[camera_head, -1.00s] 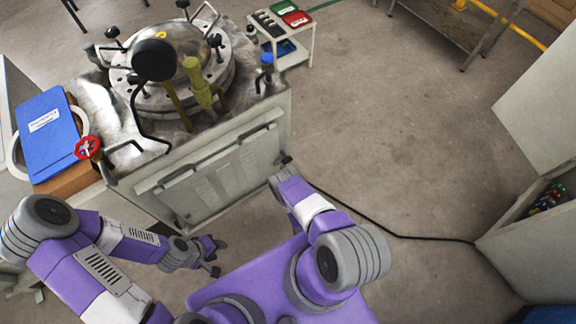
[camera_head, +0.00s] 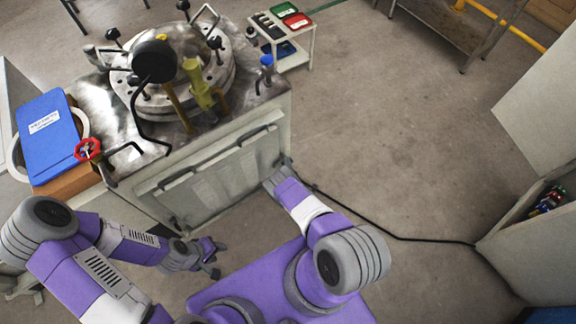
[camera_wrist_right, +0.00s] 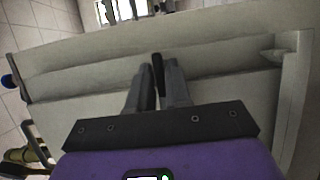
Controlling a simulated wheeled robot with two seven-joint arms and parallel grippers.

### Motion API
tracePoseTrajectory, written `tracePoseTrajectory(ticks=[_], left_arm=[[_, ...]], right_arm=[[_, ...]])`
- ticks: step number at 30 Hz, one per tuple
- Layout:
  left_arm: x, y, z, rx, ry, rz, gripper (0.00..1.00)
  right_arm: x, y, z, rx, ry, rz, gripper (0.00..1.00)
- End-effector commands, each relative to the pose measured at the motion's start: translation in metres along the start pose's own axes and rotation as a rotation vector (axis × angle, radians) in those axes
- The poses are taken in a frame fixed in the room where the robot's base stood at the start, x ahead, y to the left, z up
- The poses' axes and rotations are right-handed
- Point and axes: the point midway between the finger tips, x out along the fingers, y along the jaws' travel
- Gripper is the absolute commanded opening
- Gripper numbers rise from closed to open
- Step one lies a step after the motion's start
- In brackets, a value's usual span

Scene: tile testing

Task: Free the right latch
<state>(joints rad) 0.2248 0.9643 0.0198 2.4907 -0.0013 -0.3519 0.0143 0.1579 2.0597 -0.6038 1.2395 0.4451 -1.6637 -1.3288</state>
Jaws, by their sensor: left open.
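The pale grey cabinet (camera_head: 225,175) has a front panel with two dark bar handles. A small black latch (camera_head: 284,160) sits at the panel's right edge in the head view. My right gripper (camera_head: 275,172) is at that edge, just below the latch, its fingers partly hidden by its arm. In the right wrist view, a slim black bar, seemingly the latch (camera_wrist_right: 157,75), lies between the two close-set grey fingers of my right gripper (camera_wrist_right: 159,82), which look shut on it. My left gripper (camera_head: 212,258) is open and empty, low in front of the cabinet.
A round lidded vessel (camera_head: 170,85) with black clamp knobs stands on the cabinet top. A red valve wheel (camera_head: 87,149) and a blue book (camera_head: 47,135) are at the left. A small trolley (camera_head: 290,55) stands behind. A black cable (camera_head: 400,237) crosses the open floor rightward.

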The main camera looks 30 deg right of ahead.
Motion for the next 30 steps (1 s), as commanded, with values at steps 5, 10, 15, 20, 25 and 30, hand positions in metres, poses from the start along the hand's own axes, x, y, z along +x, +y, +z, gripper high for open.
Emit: tracePoseTrajectory(ticks=[5,10,15,20,25,30], left_arm=[[0.000,0.000,0.000,0.000,0.000,0.000,0.43],[0.000,0.000,0.000,0.000,0.000,0.000,0.43],[-0.003,0.001,0.000,0.000,0.000,0.000,0.43],[-0.007,0.003,0.000,0.000,0.000,0.000,0.43],[-0.013,0.005,0.001,0.000,0.000,0.000,0.43],[-0.020,0.008,0.001,0.000,0.000,0.000,0.43]], right_arm=[[0.000,0.000,0.000,0.000,0.000,0.000,0.00],[0.000,0.000,0.000,0.005,0.000,-0.002,0.00],[0.000,0.001,0.000,0.039,-0.001,-0.017,0.00],[0.000,0.003,0.001,0.116,-0.001,-0.048,0.00],[0.000,0.005,0.001,0.242,-0.002,-0.101,0.00],[0.000,0.007,0.002,0.390,-0.003,-0.162,0.00]])
